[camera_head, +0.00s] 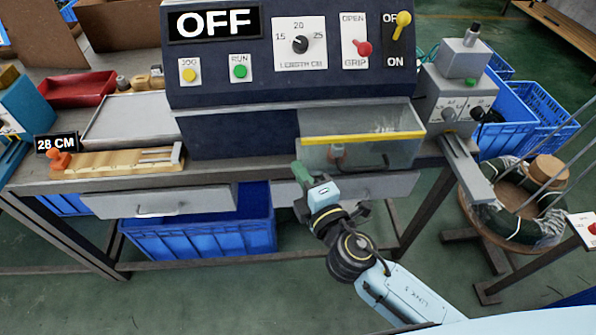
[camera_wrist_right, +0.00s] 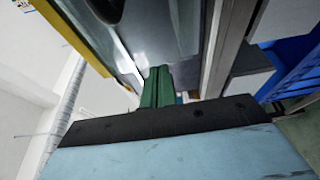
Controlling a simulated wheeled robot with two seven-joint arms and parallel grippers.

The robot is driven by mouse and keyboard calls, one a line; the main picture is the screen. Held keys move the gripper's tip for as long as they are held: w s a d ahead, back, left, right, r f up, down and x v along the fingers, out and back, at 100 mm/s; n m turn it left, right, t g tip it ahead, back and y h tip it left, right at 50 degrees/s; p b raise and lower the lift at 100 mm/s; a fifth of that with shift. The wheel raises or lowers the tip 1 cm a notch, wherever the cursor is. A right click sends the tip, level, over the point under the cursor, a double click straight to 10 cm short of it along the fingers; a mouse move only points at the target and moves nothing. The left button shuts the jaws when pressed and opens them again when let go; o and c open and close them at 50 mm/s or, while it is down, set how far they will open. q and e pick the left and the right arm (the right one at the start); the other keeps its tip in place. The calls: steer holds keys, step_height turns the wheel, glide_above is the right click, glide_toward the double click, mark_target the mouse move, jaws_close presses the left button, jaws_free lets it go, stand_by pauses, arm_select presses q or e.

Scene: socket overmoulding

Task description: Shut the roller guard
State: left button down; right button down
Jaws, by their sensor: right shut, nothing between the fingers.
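The roller guard (camera_head: 408,151) is a clear panel with a yellow edge strip, on the right half of the dark machine's front. Its lower part overlaps the bench edge in the head view, and I cannot tell how far it stands open. My right gripper (camera_head: 301,174) has green fingers, shut and empty, just below the guard's lower left corner. Whether they touch it is unclear. In the right wrist view the shut fingers (camera_wrist_right: 157,86) point under a pale panel, and a yellow edge (camera_wrist_right: 68,36) runs along the upper left. My left gripper is not in view.
The machine's sign (camera_head: 214,22) reads OFF. A drawer (camera_head: 400,186) lies under the bench top behind my right gripper. A wooden length gauge (camera_head: 110,163) and grey tray (camera_head: 130,118) are left. A grey chute (camera_head: 468,168) and cable coil (camera_head: 540,225) are right. Floor in front is clear.

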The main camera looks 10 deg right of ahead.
steer(key=shift+w+d, duration=0.1)
